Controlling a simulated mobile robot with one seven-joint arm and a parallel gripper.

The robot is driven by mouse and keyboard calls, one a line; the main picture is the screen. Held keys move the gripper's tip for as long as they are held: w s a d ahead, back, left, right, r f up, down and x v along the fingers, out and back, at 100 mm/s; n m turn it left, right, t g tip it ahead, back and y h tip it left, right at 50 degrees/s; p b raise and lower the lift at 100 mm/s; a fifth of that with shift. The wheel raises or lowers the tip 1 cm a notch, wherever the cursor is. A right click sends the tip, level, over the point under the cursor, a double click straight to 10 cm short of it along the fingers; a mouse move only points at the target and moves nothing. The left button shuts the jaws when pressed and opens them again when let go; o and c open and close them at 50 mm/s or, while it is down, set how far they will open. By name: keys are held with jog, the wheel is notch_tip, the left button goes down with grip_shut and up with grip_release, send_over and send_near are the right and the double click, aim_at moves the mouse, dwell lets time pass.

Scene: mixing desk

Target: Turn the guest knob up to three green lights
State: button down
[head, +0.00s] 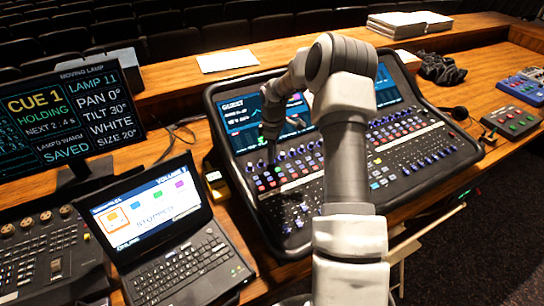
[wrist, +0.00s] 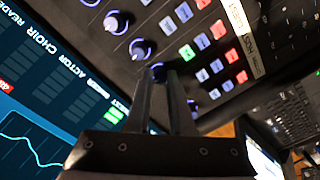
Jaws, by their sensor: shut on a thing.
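The mixing desk (head: 395,185) stands on the wooden table, with a row of dark knobs below its screen (head: 240,112). In the wrist view, my gripper (wrist: 160,80) is shut on a knob (wrist: 158,70) with a blue-lit ring, in line with the GUEST column at the screen's near end. The fingers hide part of this knob. On the screen in the wrist view (wrist: 60,85), green segments (wrist: 114,114) are lit in that column, about two of them. The other columns look dark. In the head view, my gripper (head: 271,150) points down onto the knob row.
Neighbouring knobs (wrist: 140,48) sit close beside the held one. Lit green, red and white buttons (wrist: 204,41) lie just past the row. A laptop (head: 165,235) and a cue monitor (head: 70,115) stand to the left. My arm covers the desk's middle in the head view.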

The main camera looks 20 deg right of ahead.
jog(key=shift+m, duration=0.5)
jog(key=c, duration=0.8)
grip_release()
notch_tip(320, 180, up, 18)
jog(key=s, duration=0.1)
jog(key=shift+f+b, duration=0.25)
jog(key=shift+b, duration=0.15)
